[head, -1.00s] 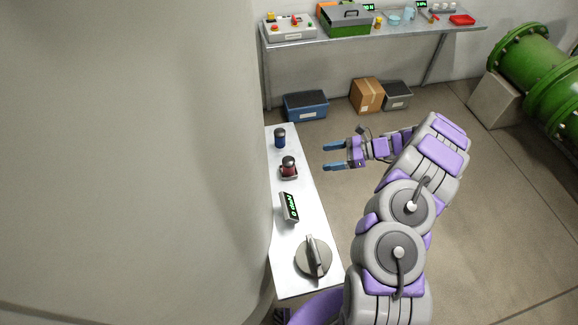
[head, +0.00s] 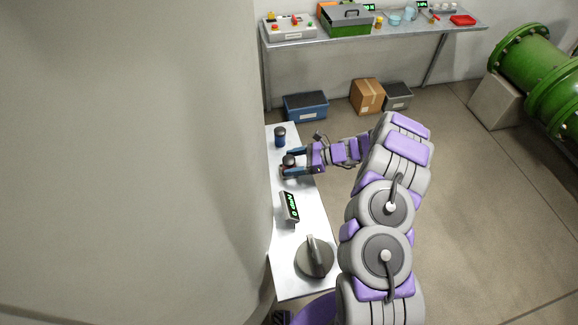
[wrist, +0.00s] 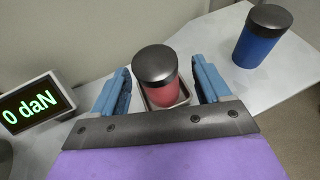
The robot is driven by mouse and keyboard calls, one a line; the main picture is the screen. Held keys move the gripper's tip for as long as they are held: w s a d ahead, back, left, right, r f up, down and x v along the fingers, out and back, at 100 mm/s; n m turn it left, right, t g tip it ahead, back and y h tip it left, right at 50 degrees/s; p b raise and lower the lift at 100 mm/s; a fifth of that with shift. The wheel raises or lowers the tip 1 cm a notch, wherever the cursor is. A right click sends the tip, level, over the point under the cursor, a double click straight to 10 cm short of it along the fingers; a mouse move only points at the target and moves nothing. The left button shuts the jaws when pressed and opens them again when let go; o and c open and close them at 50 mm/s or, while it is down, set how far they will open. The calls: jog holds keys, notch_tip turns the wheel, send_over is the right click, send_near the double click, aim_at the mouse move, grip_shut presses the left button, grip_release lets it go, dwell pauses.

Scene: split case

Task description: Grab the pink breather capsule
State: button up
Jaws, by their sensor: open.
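The pink breather capsule (wrist: 160,82) has a dark grey domed cap and stands upright in a small shallow holder (wrist: 183,94) on the white bench. In the wrist view it is between the blue fingers of my open gripper (wrist: 163,90), with a small gap visible on each side. In the head view my gripper (head: 293,162) reaches in from the right around the capsule. The dark cap (head: 289,159) shows there, while the fingers hide most of the pink body.
A blue capsule (wrist: 262,38) with a dark cap stands nearby; it also shows in the head view (head: 280,137). A display reading "0 daN" (wrist: 35,108) and a grey rotary knob (head: 314,258) are on the narrow bench (head: 300,284). A large pale curved wall (head: 130,160) borders its left.

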aim_at(284, 164)
jog(key=x, duration=0.3)
jog(key=shift+a+f, duration=0.1)
jog(key=shift+a, duration=0.2)
jog(key=shift+c, duration=0.3)
jog(key=shift+d, duration=0.1)
jog(key=c, duration=1)
